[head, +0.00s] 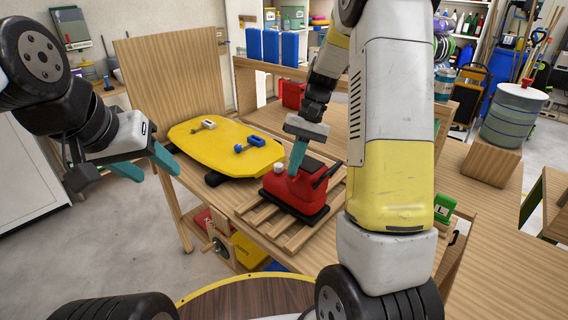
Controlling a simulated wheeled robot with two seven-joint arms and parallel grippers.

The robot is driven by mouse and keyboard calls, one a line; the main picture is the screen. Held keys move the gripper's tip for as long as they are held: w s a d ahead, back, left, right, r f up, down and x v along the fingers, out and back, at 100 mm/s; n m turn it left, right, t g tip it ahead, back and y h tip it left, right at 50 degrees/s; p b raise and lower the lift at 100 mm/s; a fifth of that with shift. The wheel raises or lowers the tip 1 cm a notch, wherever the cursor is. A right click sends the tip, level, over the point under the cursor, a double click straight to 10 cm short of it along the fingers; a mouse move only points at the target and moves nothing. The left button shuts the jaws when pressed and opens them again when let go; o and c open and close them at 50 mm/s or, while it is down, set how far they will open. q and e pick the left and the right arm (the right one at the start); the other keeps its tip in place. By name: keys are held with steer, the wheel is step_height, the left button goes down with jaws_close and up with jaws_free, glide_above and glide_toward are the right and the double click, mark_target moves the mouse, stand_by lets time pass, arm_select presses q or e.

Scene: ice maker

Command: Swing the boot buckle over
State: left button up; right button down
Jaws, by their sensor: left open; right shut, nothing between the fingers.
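The red boot (303,190) with a black sole stands on a slatted wooden rack on the bench. A black strap-like piece (327,173), which may be the buckle, sticks out at its upper right. A small white knob (279,168) sits on its left side. My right gripper (294,171) is shut and empty, its teal fingertips pointing down at the top of the boot; I cannot tell whether they touch it. The fingers hide part of the boot. My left gripper (151,169) is open and empty, out to the left, over the floor beside the bench.
A yellow board (222,155) with a white and a blue clamp lies left of the boot. The slatted rack (263,222) is under the boot. A green block (444,207) stands to the right, partly behind my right arm. A metal drum (514,115) stands on a wooden block farther right.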

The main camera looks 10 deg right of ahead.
mark_target(290, 178)
steer(key=shift+x, duration=1.8)
stand_by(0.4)
steer(key=v, duration=1.1)
steer(key=s+a+r+t, duration=0.1)
steer(key=s+r+t, duration=0.1)
steer(key=s, duration=0.4)
steer(key=s+a+r+n+t+h, duration=0.1)
steer(key=s+r+t, duration=0.2)
steer(key=s, duration=0.4)
steer(key=s+a+r+t, duration=0.1)
steer(key=s+r+t, duration=0.2)
steer(key=s, duration=0.3)
steer(key=shift+s+t+h, duration=0.35)
steer(key=shift+t+h, duration=0.05)
steer(key=shift+t, duration=0.3)
